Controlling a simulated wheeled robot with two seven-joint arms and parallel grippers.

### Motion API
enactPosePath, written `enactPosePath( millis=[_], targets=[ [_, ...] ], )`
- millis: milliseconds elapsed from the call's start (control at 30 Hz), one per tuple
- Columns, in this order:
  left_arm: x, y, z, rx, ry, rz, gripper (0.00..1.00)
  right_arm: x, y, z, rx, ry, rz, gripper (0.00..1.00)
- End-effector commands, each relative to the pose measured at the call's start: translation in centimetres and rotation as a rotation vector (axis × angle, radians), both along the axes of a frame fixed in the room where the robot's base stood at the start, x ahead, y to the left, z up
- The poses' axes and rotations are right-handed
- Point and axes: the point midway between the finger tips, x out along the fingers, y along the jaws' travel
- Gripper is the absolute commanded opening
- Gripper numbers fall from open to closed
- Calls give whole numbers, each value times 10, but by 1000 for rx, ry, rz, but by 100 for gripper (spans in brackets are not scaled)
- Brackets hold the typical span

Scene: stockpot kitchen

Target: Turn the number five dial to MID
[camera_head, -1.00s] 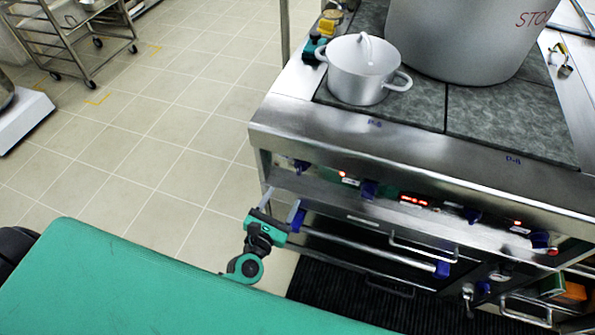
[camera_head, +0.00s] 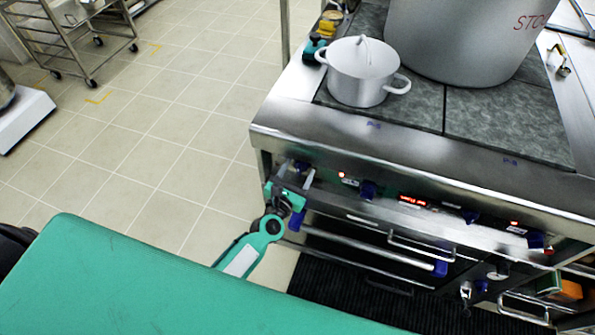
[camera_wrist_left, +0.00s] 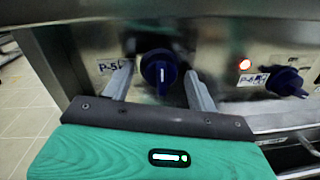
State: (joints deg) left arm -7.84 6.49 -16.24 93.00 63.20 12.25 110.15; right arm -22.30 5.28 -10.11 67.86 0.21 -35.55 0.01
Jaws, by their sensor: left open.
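The number five dial is a dark blue knob (camera_wrist_left: 158,66) beside a "P-5" label (camera_wrist_left: 108,66) in the left wrist view. Its pale pointer mark looks roughly vertical, at the lower part of its face. In the head view the dial (camera_head: 301,166) is at the left end of the stove's front panel. My left gripper (camera_head: 289,181) is open in front of it. In the left wrist view the fingers of my left gripper (camera_wrist_left: 158,69) stand either side of the dial, with a visible gap on each side. My right gripper is not in view.
Another blue dial (camera_wrist_left: 286,82) with a lit red lamp (camera_wrist_left: 245,64) is to the right on the panel. The oven handle (camera_head: 370,250) runs below. A lidded pot (camera_head: 358,85) and a large stockpot (camera_head: 455,40) stand on the stove top.

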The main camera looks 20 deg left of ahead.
Motion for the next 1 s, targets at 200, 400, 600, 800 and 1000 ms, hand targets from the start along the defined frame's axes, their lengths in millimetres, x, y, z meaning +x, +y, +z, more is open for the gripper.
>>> enactPosePath(
  millis=[200,400,600,800,1000],
  targets=[
    [0,0,0,0,0,0,29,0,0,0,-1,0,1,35],
    [0,0,0,2,0,0,14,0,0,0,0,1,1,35],
    [0,0,1,35,-1,0,14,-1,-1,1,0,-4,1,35],
    [0,0,2,140,-3,-1,14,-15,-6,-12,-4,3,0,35],
    [-1,0,3,308,-9,0,14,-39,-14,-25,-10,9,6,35]
  ],
)
